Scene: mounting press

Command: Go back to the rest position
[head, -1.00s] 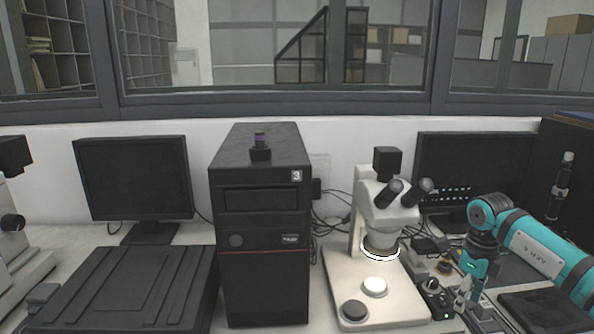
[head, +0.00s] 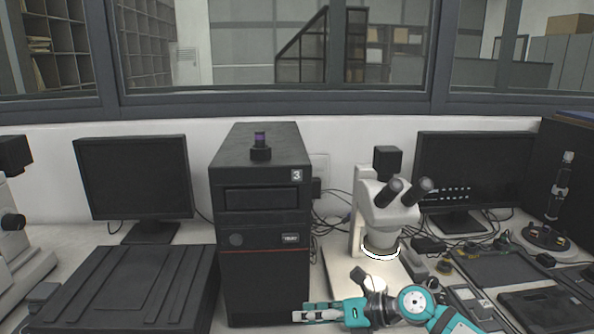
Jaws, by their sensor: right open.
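My right gripper (head: 304,312) is at the lower middle of the head view, its teal arm coming in from the bottom right. Its fingers point left, in front of the base of the black tower case (head: 265,270). The jaws are open and I see nothing between them. The gripper and wrist hide the front part of the white microscope's base (head: 340,270). My left gripper is not in view.
The white microscope (head: 383,205) stands just behind my right arm. A black ribbed box (head: 130,290) lies at left. Monitors (head: 135,180) stand at both sides. Small parts and a dark mat (head: 500,268) lie at right, with a round-based stand (head: 545,237) behind.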

